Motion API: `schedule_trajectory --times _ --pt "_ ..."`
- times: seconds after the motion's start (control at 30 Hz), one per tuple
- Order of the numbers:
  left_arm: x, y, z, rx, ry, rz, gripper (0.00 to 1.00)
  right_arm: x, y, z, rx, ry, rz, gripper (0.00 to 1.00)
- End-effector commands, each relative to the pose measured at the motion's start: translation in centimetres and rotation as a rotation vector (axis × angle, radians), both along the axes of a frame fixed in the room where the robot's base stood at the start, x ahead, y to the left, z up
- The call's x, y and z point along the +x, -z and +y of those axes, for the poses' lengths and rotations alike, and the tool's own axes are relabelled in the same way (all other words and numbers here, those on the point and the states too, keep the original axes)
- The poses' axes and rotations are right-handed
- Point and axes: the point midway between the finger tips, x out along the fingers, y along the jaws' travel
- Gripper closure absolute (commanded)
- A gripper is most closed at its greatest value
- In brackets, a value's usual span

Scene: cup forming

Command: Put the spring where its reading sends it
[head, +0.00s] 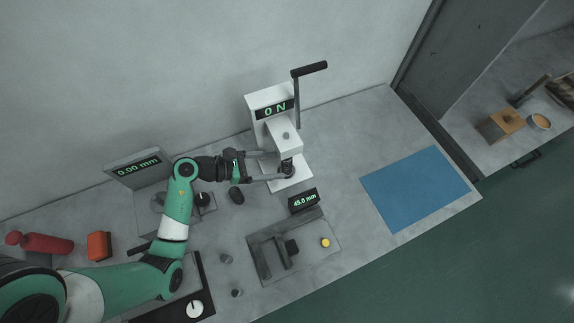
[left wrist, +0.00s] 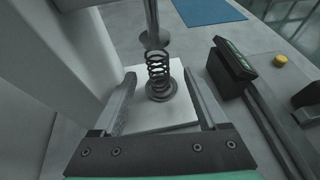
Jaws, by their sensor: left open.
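A dark coil spring (left wrist: 157,72) stands upright on a round seat on the white base plate of the press (left wrist: 150,118), below the press's round ram (left wrist: 154,38). In the head view the spring is small and partly hidden under the ram. The press display (head: 274,108) reads 0 N. My left gripper (head: 270,165) reaches in from the left, open, with one finger on each side of the spring, and a gap shows on both sides in the left wrist view (left wrist: 158,84). A small display (head: 303,201) reads 45.0 mm. My right gripper is out of view.
A press lever (head: 312,69) points up and right. A grey fixture (head: 262,262) with a yellow button (head: 325,243) stands in front. A blue mat (head: 415,188) lies bare at right.

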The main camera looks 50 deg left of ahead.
Motion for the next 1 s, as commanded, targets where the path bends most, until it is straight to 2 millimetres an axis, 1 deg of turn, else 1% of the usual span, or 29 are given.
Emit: schedule_trajectory --times 0.07,0.17,0.3,0.4,0.5,0.67,0.77,0.8,0.97,1.0 --pt "0.1 0.0 0.0 0.000 0.000 0.000 0.24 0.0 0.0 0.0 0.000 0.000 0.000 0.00" --pt "0.8 0.6 -0.3 0.000 0.002 0.000 0.24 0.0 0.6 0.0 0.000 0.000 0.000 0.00" --pt "2.8 1.9 -1.1 0.000 0.004 0.000 0.24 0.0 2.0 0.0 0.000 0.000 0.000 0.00" --pt "4.0 2.3 -1.6 0.001 0.002 0.001 0.24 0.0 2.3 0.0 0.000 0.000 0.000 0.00" --pt "4.4 2.3 -1.8 0.001 -0.001 0.001 0.24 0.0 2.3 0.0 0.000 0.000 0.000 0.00" --pt "4.4 2.2 -1.7 0.000 -0.002 0.001 0.24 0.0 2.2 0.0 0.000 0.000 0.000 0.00" --pt "4.4 2.2 -1.7 0.000 -0.001 0.001 0.40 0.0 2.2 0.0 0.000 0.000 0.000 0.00" --pt "4.4 2.2 -1.7 0.000 -0.001 0.001 0.47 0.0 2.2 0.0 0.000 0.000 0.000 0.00" --pt "4.4 2.2 -1.7 0.000 -0.001 0.001 0.76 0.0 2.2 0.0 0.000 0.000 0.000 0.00" --pt "4.4 2.2 -1.7 0.000 -0.001 0.001 0.83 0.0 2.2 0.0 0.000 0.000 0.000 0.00"
